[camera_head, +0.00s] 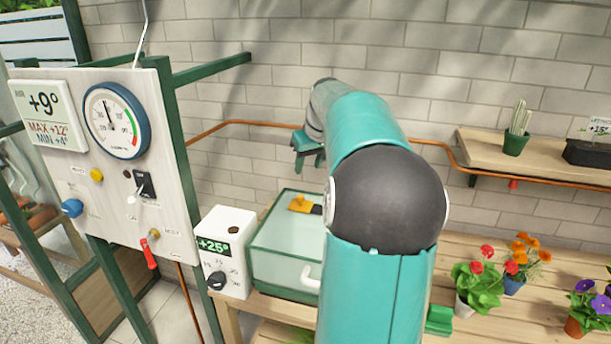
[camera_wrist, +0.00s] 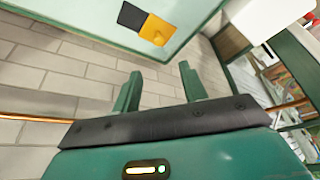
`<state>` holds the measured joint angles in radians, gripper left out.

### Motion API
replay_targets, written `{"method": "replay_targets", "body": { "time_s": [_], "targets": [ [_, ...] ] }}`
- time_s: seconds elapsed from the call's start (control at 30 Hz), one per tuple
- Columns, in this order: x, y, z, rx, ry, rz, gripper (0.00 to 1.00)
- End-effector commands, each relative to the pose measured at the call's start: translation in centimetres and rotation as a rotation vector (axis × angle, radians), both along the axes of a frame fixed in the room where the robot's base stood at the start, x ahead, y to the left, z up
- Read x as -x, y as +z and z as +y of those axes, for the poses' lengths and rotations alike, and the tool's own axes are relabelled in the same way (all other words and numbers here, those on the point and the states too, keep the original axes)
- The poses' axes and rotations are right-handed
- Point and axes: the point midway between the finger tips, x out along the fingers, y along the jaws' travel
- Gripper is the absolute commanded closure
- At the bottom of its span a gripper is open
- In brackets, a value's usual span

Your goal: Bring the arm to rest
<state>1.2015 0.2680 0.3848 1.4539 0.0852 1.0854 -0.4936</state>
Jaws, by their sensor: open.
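My arm is raised in front of the bench in the head view, with its upper part bent toward the brick wall. My gripper (camera_head: 308,150) shows small and partly hidden beside the arm, above the glass-topped green box (camera_head: 278,238). In the wrist view my gripper (camera_wrist: 160,88) has its two green fingers apart, with nothing between them. The fingers touch nothing that I can see.
A white +25° control box (camera_head: 226,252) stands left of the green box. A gauge panel (camera_head: 120,160) is farther left. Potted flowers (camera_head: 480,283) stand on the bench at right. A shelf (camera_head: 545,160) holds a cactus (camera_head: 517,130). A copper pipe (camera_head: 240,122) runs along the wall.

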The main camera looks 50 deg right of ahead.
Motion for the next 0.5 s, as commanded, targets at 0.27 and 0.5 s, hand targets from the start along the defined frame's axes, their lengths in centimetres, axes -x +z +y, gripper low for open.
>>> {"method": "replay_targets", "body": {
  "time_s": [0.27,0.5],
  "targets": [
    [0.33,0.89,0.18,0.0,0.001,0.0,0.57],
    [0.31,0.86,0.18,0.0,0.001,0.0,0.57]
  ]
}}
